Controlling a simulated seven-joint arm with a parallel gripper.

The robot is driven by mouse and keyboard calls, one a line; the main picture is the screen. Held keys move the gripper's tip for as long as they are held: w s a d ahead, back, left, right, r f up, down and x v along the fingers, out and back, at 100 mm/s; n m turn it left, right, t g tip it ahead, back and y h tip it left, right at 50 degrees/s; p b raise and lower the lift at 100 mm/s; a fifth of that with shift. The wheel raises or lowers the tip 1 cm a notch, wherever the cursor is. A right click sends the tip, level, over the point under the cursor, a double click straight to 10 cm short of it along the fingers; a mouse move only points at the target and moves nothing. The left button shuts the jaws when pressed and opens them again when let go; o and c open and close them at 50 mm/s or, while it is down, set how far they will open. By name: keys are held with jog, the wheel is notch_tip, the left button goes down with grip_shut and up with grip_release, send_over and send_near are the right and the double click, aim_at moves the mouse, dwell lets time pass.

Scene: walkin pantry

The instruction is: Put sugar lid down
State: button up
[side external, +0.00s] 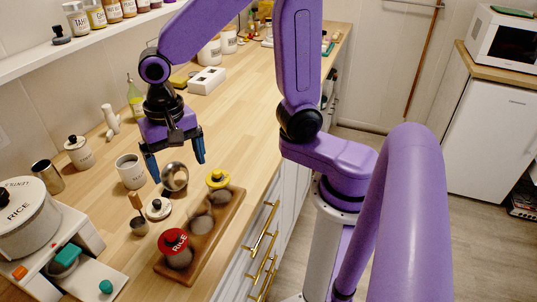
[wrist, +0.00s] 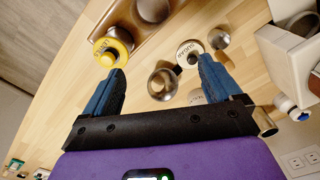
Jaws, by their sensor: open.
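The sugar lid (side external: 157,208), white with a black knob, lies on the wooden counter between a small steel cup and the wooden tray. In the wrist view the sugar lid (wrist: 190,50) shows its lettering near the right fingertip. A white canister (side external: 131,172) with an open top stands behind it, left of my gripper; whether it is the sugar canister I cannot tell. My gripper (side external: 176,166) is open and empty, fingers pointing down above the counter. In the wrist view a round steel vessel (wrist: 162,84) lies between and beyond the fingers (wrist: 162,66).
A wooden tray (side external: 226,226) holds several jars, including a red-lidded (side external: 173,241) and a yellow-lidded one (side external: 217,178). A small steel cup (side external: 139,226) stands left of the sugar lid. A rice canister (side external: 26,222) stands front left.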

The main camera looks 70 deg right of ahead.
jog(key=s+d+n, duration=0.4)
jog(key=s+n, duration=0.4)
jog(key=n, duration=0.1)
jog(key=s+d+n, duration=0.3)
jog(key=s+n, duration=0.5)
jog(key=n, duration=0.2)
jog(key=shift+s+d, duration=0.35)
jog(key=shift+d, duration=0.05)
